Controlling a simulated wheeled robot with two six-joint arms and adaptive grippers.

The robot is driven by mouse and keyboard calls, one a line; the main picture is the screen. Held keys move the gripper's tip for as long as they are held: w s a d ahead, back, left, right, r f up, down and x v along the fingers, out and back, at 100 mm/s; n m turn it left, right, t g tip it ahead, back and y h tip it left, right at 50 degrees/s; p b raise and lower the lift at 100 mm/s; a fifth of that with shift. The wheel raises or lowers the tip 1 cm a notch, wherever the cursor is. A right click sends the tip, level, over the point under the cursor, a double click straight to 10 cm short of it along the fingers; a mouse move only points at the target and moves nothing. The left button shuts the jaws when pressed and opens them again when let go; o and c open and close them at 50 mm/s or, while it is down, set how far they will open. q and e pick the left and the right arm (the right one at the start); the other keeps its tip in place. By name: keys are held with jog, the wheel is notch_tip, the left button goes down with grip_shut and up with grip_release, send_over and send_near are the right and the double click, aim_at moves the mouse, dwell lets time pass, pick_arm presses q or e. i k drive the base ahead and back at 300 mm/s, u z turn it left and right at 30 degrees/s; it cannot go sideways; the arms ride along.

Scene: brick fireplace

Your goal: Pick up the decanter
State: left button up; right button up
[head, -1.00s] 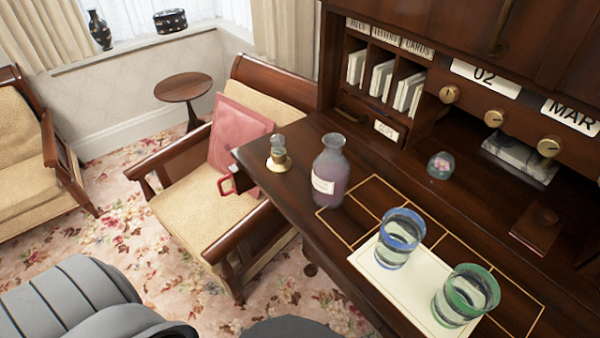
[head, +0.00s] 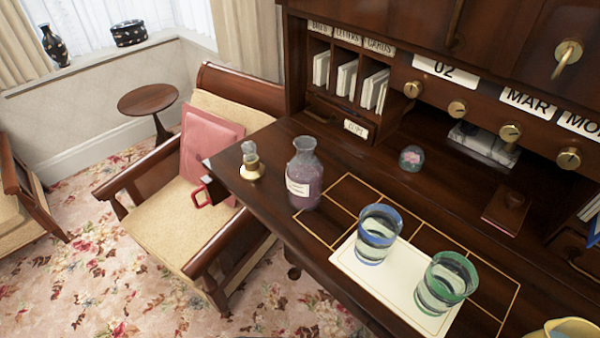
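The decanter (head: 304,174) is a glass bottle with purple contents and a pale label. It stands upright on the dark wooden desk (head: 262,207), at the left end of a gold-lined grid. Its neck looks open. A small glass stopper-like piece in a brass base (head: 251,161) stands to its left, near the desk edge. Neither of my grippers shows in the head view now.
Two striped glasses, one blue-rimmed (head: 377,235) and one green-rimmed (head: 445,283), stand on a cream mat (head: 349,262) right of the decanter. A glass paperweight (head: 411,158) is behind. An armchair (head: 175,215) stands close at the desk's left. A yellowish jug (head: 566,329) is at bottom right.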

aim_at(305, 171)
jog(key=z, duration=0.95)
jog(key=k, duration=0.7)
jog(key=z, duration=0.55)
